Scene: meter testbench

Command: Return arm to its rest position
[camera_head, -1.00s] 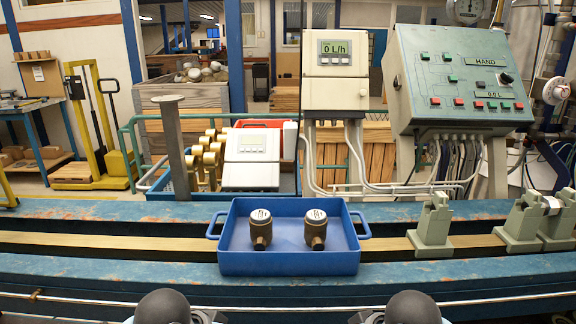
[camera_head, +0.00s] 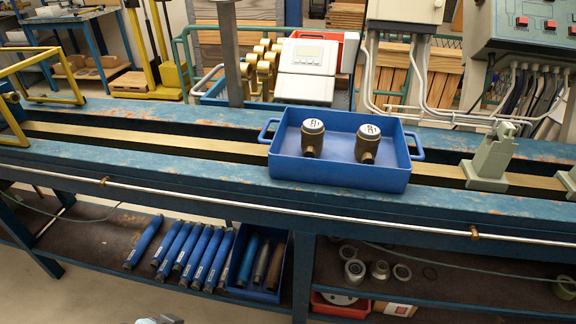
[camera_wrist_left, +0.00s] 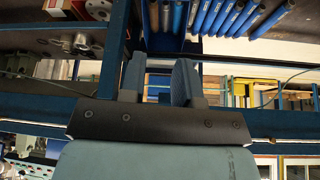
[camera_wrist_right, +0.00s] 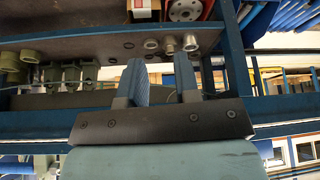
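My left gripper (camera_wrist_left: 160,60) is open, with a clear gap between its two blue-grey fingers and nothing in it. My right gripper (camera_wrist_right: 161,60) is also open and empty. In both wrist views the grippers point towards the shelf under the bench. In the head view neither gripper is clearly visible; only a small grey piece, probably of my arm, shows at the bottom edge. A blue tray (camera_head: 330,185) stands on the bench. In it stand two brass meters, the left one (camera_head: 312,140) and the right one (camera_head: 367,145), both upright and apart from each other.
The blue bench (camera_head: 220,175) crosses the view, with a thin rail along its front. A grey clamp stand (camera_head: 490,160) is right of the tray. The lower shelf holds several blue tubes (camera_head: 185,245), a blue bin (camera_head: 235,280) and metal rings. A yellow frame is at the left.

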